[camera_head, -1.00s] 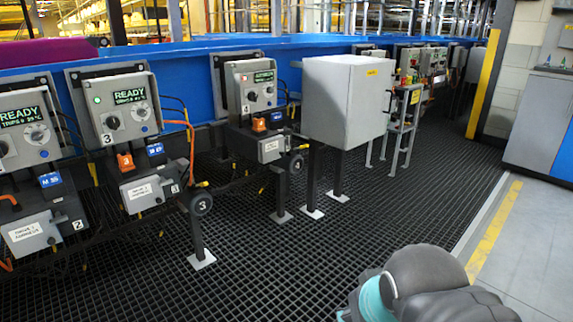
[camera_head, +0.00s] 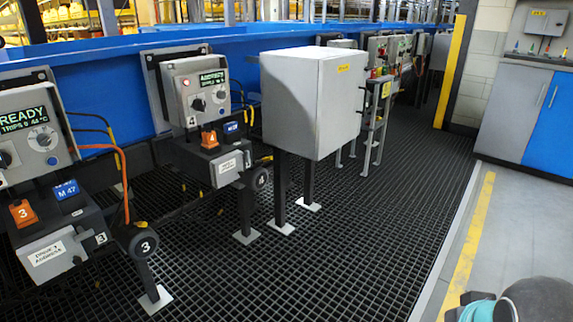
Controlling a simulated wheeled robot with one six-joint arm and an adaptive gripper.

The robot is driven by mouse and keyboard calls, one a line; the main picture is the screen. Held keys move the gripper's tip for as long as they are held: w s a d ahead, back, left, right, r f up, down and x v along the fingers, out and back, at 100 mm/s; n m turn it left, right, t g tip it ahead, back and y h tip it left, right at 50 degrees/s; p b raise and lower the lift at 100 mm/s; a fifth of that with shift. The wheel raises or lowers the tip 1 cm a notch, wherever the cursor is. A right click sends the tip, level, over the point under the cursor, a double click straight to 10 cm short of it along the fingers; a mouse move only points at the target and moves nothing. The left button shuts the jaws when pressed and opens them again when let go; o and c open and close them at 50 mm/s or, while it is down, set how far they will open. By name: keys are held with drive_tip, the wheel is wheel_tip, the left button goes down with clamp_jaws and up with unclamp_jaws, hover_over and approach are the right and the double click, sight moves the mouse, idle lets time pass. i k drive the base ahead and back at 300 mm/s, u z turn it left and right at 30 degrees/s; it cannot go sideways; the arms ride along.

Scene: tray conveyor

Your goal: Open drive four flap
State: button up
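The drive four station (camera_head: 197,105) hangs on the blue conveyor side left of centre. Its upper grey box has a lit red lamp, a green-lettered screen and knobs. Below sit an orange tag marked 4 (camera_head: 209,139) and a blue tag (camera_head: 231,128). The grey lower housing (camera_head: 203,169) has a sloped front with a white label (camera_head: 228,166), and its cover looks closed. I cannot tell exactly which panel is the flap. A round black disc marked 4 (camera_head: 261,179) is at its right. My gripper is not in view; only part of my arm shows at bottom right.
A large grey cabinet on legs (camera_head: 312,100) stands just right of drive four. Drive three (camera_head: 30,125), reading READY, is at the left. Black grating floor (camera_head: 330,250) is clear in front. A blue-and-grey workbench (camera_head: 515,105) is at far right, beyond a yellow floor line (camera_head: 470,235).

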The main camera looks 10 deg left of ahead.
sight(227, 168)
drive_tip(key=z, duration=0.1)
drive_tip(key=i, duration=0.65)
drive_tip(key=u, duration=0.6)
drive_tip(key=i, duration=0.65)
drive_tip(key=u, duration=0.5)
